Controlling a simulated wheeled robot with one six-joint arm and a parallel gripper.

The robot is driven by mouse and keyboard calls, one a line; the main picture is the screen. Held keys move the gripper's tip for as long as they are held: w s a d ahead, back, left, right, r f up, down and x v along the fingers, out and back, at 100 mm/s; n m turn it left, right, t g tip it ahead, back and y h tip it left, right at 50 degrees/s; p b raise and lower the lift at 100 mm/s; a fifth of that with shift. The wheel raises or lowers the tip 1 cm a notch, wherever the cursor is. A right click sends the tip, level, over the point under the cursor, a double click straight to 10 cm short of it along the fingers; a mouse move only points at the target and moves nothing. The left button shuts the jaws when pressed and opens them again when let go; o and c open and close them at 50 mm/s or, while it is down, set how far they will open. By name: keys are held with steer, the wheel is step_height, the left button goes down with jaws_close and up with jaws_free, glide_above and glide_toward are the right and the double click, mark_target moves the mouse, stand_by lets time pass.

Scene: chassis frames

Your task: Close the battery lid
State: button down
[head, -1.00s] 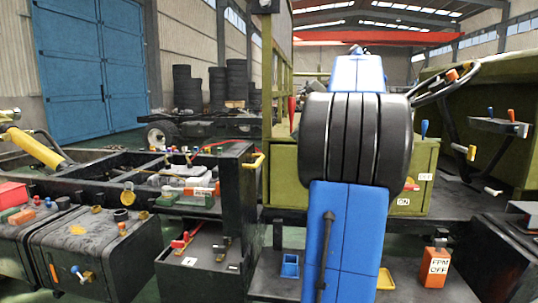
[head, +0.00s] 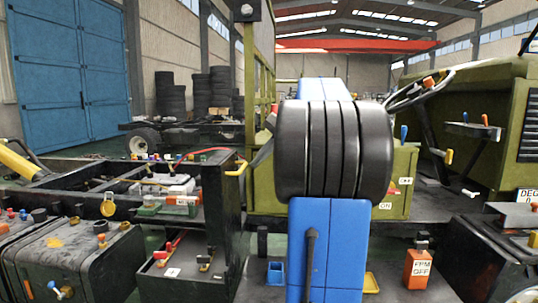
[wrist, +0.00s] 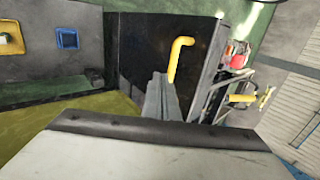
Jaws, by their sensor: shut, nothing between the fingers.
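The battery lid (head: 226,205) looks like the dark upright panel at the right of the battery tray, standing open. Its yellow handle (head: 237,169) sticks out near the top right. In the wrist view the dark panel (wrist: 140,45) fills the upper middle, with the yellow handle (wrist: 180,55) on it. My gripper (wrist: 161,78) is shut and empty, its grey fingertips just left of the handle's lower end; I cannot tell if they touch. In the head view my gripper (head: 262,152) shows partly, right of the handle, the rest hidden by my arm. A pale battery (head: 168,184) sits left of the panel.
A dark tank (head: 75,262) stands at the lower left. An olive box (head: 405,165) stands behind my arm.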

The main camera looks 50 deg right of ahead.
steer(key=shift+w+a+f, duration=0.2)
steer(key=shift+w+a, duration=0.35)
steer(key=shift+w, duration=0.15)
steer(key=shift+w, duration=0.1)
